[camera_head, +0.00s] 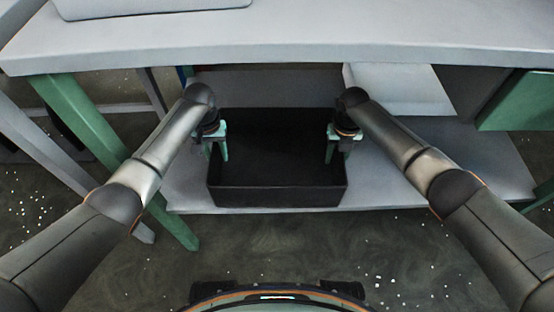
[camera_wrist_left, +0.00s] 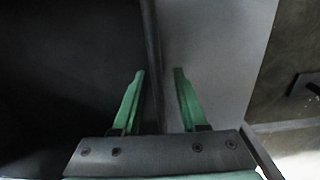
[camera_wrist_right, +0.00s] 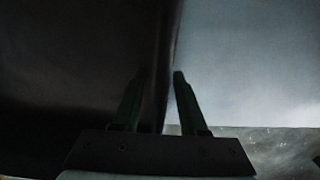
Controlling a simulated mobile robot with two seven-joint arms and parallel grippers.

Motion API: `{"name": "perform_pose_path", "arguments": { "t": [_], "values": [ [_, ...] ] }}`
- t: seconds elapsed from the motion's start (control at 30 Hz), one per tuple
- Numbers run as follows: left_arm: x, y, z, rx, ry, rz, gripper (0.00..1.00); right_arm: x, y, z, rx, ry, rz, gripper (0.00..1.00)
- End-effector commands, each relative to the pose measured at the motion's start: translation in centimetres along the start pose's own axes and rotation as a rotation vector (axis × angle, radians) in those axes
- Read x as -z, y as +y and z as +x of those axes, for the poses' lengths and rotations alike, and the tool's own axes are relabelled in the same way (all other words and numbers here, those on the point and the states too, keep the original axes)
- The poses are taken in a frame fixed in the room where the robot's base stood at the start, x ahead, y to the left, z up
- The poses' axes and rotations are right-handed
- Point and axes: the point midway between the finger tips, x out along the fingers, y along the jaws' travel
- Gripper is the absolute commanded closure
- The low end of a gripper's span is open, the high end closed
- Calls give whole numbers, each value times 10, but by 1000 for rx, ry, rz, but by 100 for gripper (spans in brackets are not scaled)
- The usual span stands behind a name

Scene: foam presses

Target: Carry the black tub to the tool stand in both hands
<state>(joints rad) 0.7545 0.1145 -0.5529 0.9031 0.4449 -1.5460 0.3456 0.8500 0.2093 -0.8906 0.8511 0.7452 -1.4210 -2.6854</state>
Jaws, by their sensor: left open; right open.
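The black tub (camera_head: 278,194) is an open rectangular box. It sits on the grey lower shelf (camera_head: 420,183) under the bench top. My left gripper (camera_head: 216,150) is at the tub's left wall, open. In the left wrist view its green fingers (camera_wrist_left: 158,75) stand on either side of the tub's wall (camera_wrist_left: 152,50). My right gripper (camera_head: 340,150) is at the tub's right wall, open. In the right wrist view its fingers (camera_wrist_right: 160,75) also stand on either side of the dark wall (camera_wrist_right: 168,45). I cannot tell whether the fingers touch the walls. The tool stand cannot be made out.
The light grey bench top (camera_head: 300,38) overhangs the shelf, with a grey tray-like object (camera_head: 150,6) on it. A green leg (camera_head: 85,130) stands at the left. A white box (camera_head: 400,88) is on the shelf behind my right arm. Speckled dark floor (camera_head: 390,260) is open in front.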

Motion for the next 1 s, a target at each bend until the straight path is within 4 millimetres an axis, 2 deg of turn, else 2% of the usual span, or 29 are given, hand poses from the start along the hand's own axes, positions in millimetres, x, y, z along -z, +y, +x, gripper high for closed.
{"name": "perform_pose_path", "arguments": {
  "t": [0.23, 0.6, 1.0],
  "values": [
    [0, 0, 0, 0, 0, 0, 60, 0, 0, 0, 0, 0, 0, 60],
    [0, 0, 0, 0, 0, 0, 100, 0, 0, 0, 0, 0, 0, 100],
    [0, 0, 0, 0, 0, -1, 100, 0, 0, 0, 0, 0, 1, 100]
  ]
}}
